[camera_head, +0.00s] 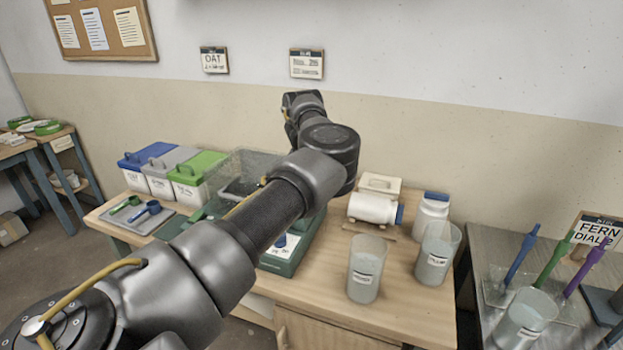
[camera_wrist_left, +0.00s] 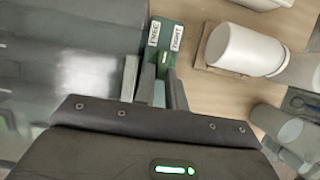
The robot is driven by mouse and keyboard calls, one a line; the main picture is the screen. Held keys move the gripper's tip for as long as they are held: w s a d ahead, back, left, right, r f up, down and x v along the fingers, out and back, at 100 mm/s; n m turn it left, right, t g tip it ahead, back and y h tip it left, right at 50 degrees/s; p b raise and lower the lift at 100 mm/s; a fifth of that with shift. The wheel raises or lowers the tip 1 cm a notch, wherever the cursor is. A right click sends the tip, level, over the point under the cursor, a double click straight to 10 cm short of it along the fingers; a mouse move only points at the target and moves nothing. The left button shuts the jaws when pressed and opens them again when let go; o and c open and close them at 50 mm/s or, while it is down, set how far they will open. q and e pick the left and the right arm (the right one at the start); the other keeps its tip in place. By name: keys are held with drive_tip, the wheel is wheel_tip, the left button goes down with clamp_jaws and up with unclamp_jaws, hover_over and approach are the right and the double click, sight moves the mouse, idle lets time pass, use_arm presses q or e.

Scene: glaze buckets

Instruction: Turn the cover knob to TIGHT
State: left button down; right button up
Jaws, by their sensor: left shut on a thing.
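In the left wrist view a green panel (camera_wrist_left: 165,27) carries two white labels, FREE (camera_wrist_left: 154,33) on the left and TIGHT (camera_wrist_left: 177,37) on the right. Below them is the green cover knob (camera_wrist_left: 165,60) with a small pale mark. The mark lies roughly between the labels; I cannot tell its exact setting. My left gripper (camera_wrist_left: 159,76) is shut on the knob, its fingers on either side and hiding part of it. In the head view my left arm hides the gripper and the knob and crosses the green unit (camera_head: 285,266). My right gripper is not in view.
Right of the arm stand a white jar lying on its side (camera_head: 372,208), an upright white jar (camera_head: 431,214) and clear beakers (camera_head: 366,268). Blue, grey and green bins (camera_head: 197,178) stand left, behind a tray (camera_head: 150,223). A metal table (camera_head: 490,250) with colored tools is at right.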

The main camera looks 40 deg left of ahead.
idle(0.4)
use_arm(q)
drive_tip(key=c, duration=1.4)
unclamp_jaws()
drive_tip(key=shift+d+r, duration=0.1)
drive_tip(key=shift+c, duration=0.2)
drive_tip(key=shift+a+r, duration=0.1)
drive_tip(key=shift+a, duration=0.1)
